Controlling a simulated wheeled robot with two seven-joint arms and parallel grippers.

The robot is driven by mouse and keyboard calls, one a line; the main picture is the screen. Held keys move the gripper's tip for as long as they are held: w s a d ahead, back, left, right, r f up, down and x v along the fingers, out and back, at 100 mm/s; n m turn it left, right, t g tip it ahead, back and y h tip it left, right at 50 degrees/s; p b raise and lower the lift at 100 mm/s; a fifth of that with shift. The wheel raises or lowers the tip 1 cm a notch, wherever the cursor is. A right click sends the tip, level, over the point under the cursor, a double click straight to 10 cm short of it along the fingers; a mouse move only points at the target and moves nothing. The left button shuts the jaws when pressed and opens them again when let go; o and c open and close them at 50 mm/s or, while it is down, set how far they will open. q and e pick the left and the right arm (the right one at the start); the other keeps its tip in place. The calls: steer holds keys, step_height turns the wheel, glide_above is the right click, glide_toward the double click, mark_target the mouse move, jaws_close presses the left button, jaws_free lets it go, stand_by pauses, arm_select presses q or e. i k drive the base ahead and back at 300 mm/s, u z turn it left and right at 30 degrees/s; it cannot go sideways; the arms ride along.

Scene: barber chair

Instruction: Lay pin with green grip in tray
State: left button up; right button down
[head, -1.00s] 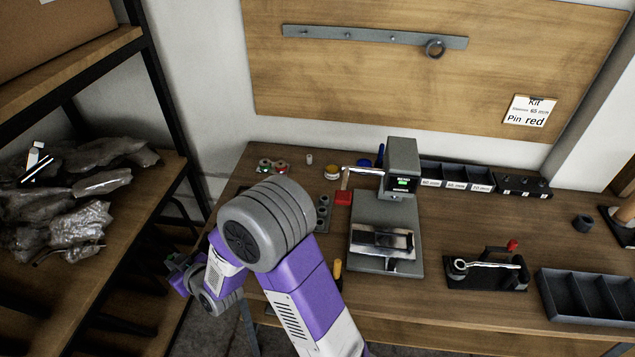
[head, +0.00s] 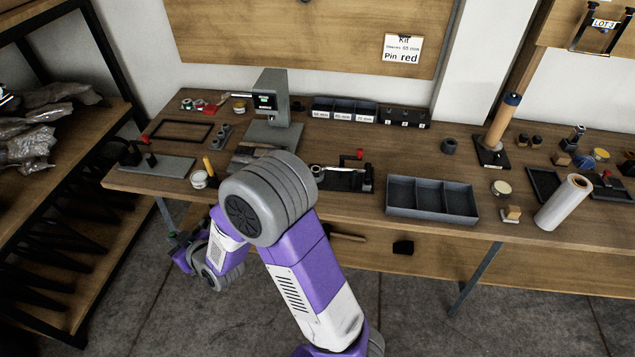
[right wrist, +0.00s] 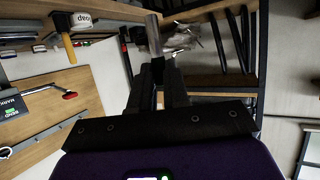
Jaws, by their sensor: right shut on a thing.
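My right gripper (head: 180,243) is low in front of the bench's left end, partly hidden by my arm in the head view. In the right wrist view its fingers (right wrist: 157,75) are shut on a grey metal cylinder, seemingly the pin (right wrist: 153,35), which sticks out past the fingertips. A green grip on it cannot be made out. A grey tray (head: 432,210) with three compartments sits near the front edge of the bench, right of my arm. Its compartments look empty. My left gripper is not in view.
The wooden bench (head: 345,205) holds a grey press (head: 270,100), a black fixture with a red knob (head: 345,178), a yellow-handled tool (head: 208,166) and a white tin (head: 199,180). Shelving (head: 75,150) is at left.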

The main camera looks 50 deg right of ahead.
mark_target(429, 201)
steer(key=k, duration=0.3)
steer(key=z, duration=2.2)
steer(key=i, duration=0.5)
